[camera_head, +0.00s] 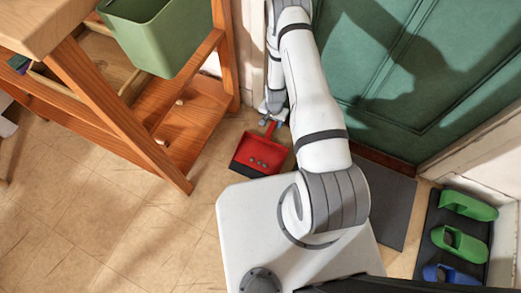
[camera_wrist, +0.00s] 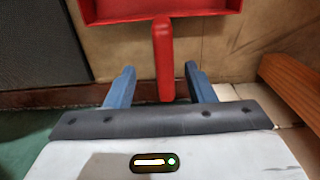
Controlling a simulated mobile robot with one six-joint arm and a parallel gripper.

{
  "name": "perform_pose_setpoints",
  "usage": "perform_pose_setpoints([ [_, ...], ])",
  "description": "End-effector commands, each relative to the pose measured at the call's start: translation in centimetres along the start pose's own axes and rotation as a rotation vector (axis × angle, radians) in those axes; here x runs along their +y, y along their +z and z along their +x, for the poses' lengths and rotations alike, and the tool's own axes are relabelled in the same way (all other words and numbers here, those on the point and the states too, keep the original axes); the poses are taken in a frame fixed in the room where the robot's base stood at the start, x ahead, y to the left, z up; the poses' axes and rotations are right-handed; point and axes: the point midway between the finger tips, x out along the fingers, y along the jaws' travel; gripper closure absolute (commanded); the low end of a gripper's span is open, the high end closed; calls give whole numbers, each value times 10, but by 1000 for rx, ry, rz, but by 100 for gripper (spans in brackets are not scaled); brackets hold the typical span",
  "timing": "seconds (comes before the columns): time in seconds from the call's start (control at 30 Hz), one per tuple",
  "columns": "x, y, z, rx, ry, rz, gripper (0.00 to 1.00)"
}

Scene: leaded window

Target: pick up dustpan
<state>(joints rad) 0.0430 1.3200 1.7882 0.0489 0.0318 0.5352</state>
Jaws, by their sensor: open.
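The red dustpan (camera_head: 258,154) lies on the tiled floor between the wooden cart and my arm, its handle pointing up toward the wall. In the wrist view its red pan (camera_wrist: 150,10) shows at the top edge and its handle (camera_wrist: 163,58) points down toward my gripper. My gripper (camera_wrist: 159,80) is open, with one blue finger on each side of the handle's end. In the head view my gripper (camera_head: 272,108) is at the handle, small and partly hidden.
A wooden cart (camera_head: 190,120) with a green bin (camera_head: 160,40) stands at the left. A green door (camera_head: 420,70) and a grey mat (camera_head: 385,205) are at the right. A dark tray (camera_head: 438,240) holds green and blue shoes. The floor at lower left is clear.

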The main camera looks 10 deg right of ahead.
Motion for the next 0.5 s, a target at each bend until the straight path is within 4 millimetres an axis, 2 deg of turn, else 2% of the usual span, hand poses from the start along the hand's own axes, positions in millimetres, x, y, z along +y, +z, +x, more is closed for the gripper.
perform_pose_setpoints([
  [0.1,1,2,18,-1,1,3,51],
  [0.37,-1,2,41,-1,1,2,51],
  [0.5,-5,1,61,-2,1,2,51],
])
